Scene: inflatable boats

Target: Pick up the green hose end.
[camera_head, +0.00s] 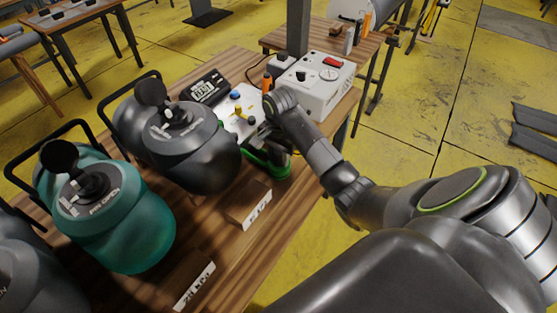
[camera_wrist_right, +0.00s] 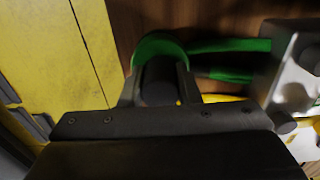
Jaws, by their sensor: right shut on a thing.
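The green hose (camera_head: 257,166) lies on the wooden table beside the white valve panel (camera_head: 235,124). In the right wrist view the green hose (camera_wrist_right: 228,45) curves round from the grey fitting side and ends near a dark cylindrical end piece (camera_wrist_right: 158,84). My right gripper (camera_wrist_right: 158,88) is shut on this hose end, with a finger on either side of it. In the head view my right gripper (camera_head: 262,140) is low over the table, partly hidden by its own wrist. My left gripper is not in view.
A teal canister (camera_head: 110,225) and dark grey canisters (camera_head: 190,148) stand on the left of the table (camera_head: 215,235). A white control box (camera_head: 315,85) and a black display (camera_head: 203,88) stand behind.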

